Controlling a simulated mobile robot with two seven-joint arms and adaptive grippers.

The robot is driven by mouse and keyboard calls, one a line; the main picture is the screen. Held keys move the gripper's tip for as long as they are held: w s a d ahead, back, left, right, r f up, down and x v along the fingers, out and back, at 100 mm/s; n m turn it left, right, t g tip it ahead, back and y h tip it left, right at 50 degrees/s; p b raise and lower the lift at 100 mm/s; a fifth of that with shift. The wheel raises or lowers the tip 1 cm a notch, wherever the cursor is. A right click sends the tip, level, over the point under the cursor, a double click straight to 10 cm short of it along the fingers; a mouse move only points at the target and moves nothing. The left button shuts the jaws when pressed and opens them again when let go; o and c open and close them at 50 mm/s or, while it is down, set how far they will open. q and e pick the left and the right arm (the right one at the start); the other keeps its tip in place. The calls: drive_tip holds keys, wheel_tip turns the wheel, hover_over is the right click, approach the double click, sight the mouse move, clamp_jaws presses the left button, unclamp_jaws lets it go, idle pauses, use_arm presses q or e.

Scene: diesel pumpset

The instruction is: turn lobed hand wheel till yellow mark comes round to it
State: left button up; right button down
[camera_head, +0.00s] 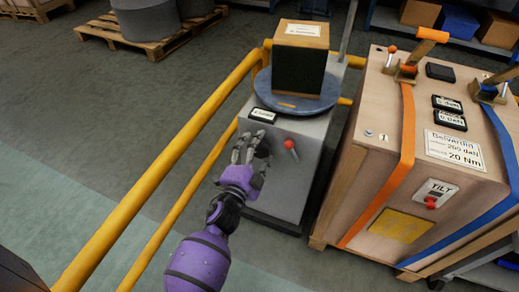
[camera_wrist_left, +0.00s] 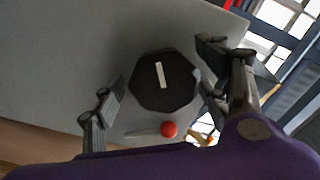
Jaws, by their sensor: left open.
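The lobed hand wheel (camera_wrist_left: 150,95) shows in the left wrist view as a dark, many-sided knob on a grey face. A pale bar (camera_wrist_left: 161,75) runs across it, nearly upright in the picture. My left gripper (camera_wrist_left: 160,78) is open, with one finger on each side of the wheel; I cannot tell whether either finger touches it. In the head view my left gripper (camera_head: 250,150) is at the front of the grey cabinet (camera_head: 305,135) and hides the wheel. I cannot make out a clear yellow mark on the cabinet. My right gripper is not in view.
A red-ball lever (camera_head: 289,144) stands close right of my left gripper; its red ball (camera_wrist_left: 169,129) shows below the wheel in the wrist view. A round blue plate (camera_head: 318,101) carries a dark box (camera_head: 300,65). Yellow rails (camera_head: 165,160) run left; a wooden crate (camera_head: 380,135) stands right.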

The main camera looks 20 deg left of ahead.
use_arm(q)
drive_tip(key=s, duration=1.2)
drive_tip(key=shift+a, duration=0.15)
